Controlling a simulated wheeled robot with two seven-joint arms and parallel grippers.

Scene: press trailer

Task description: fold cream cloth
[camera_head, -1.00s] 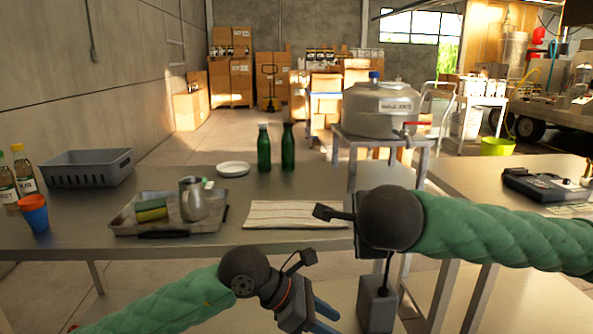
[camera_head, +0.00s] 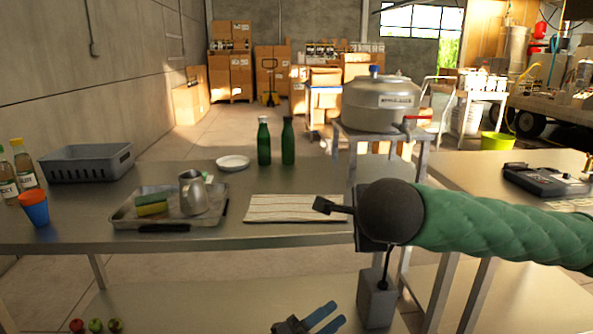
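The cream cloth (camera_head: 293,208), with thin dark stripes, lies flat on the grey metal table (camera_head: 275,240) near its front edge, right of the tray. My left gripper (camera_head: 339,312) shows at the bottom edge, low in front of the table and well below the cloth. Its two blue fingers are apart with nothing between them. My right arm comes in from the right, its dark wrist just right of the cloth.
A metal tray (camera_head: 122,223) with a sponge (camera_head: 152,205) and a steel pitcher (camera_head: 193,192) sits left of the cloth. Two green bottles (camera_head: 264,142) and a white plate (camera_head: 233,163) stand behind. A large steel pot (camera_head: 381,104) stands on a stand at the back right.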

